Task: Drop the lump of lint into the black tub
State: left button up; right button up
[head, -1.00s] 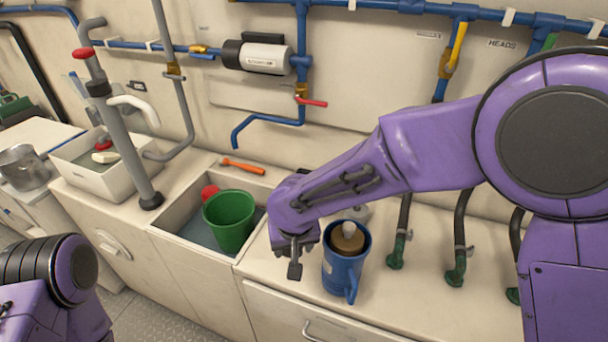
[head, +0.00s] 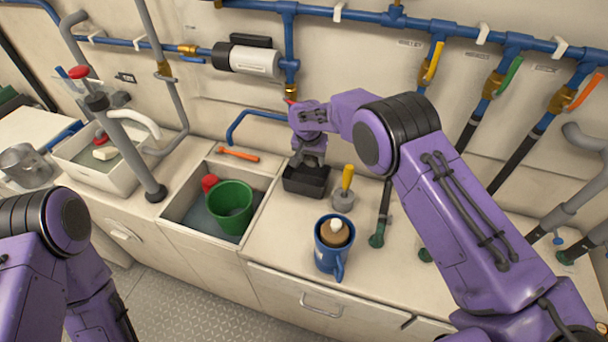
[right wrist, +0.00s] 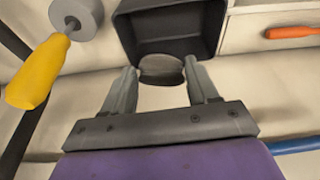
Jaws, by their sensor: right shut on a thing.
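The black tub (head: 304,187) stands on the counter near the back wall, right of the sink; in the right wrist view its dark inside (right wrist: 172,28) faces me. My right gripper (head: 309,160) is at the tub, just above its opening in the head view. In the right wrist view the right gripper (right wrist: 161,78) is shut on a dark grey rounded lump, the lint (right wrist: 161,69), held between the fingertips in front of the tub's near rim. In the head view the lump cannot be made out. My left arm shows at lower left, its gripper out of view.
A yellow-handled tool with a grey base (head: 344,191) stands just right of the tub. A blue mug (head: 329,258) with a brown, white-knobbed thing in it is nearer. A green bucket (head: 231,208) sits in the sink. An orange-handled tool (head: 239,154) lies behind it. Blue pipes run along the wall.

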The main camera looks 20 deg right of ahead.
notch_tip(320, 180, down, 6)
jog(key=b, duration=0.4)
jog(key=shift+r, duration=0.15)
jog(key=o, duration=1.2)
jog(key=shift+c, duration=0.2)
jog(key=shift+r, duration=0.1)
jog(key=b+v, duration=0.2)
jog(key=v, duration=0.8)
jog(key=shift+r, duration=0.2)
jog(key=shift+s, duration=0.1)
